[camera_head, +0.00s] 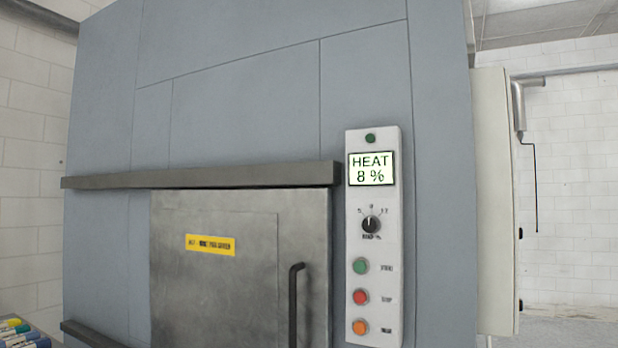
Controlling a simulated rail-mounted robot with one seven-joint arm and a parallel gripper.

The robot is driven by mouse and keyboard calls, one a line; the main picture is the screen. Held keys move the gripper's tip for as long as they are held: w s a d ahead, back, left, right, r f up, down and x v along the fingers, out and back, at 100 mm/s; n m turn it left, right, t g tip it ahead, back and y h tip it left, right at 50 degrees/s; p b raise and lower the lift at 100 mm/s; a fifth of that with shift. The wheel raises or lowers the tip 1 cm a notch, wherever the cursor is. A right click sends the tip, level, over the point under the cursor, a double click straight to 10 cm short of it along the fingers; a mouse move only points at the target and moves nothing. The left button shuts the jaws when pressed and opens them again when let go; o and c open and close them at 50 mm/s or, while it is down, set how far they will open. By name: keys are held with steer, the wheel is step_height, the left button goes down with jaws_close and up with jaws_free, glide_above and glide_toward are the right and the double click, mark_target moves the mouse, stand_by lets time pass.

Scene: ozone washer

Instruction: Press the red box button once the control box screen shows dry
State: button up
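The control box (387,250) is a tall light-grey panel on the front of the grey machine, right of its door. Its screen (371,168) reads "HEAT 8 %". Below the screen is a black dial (371,224). Under it are a green button (360,265), a red button (360,297) and an orange button (360,327) in a column, with labels too small to read surely. A dark green round light or button (370,138) sits above the screen. My gripper is not in view.
A metal door (215,280) with a black vertical handle (294,305) and a yellow label (210,245) is left of the panel. A dark rail (200,177) runs above it. Several bottles (22,335) stand at the lower left corner. A pale cabinet (494,200) juts out at right.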

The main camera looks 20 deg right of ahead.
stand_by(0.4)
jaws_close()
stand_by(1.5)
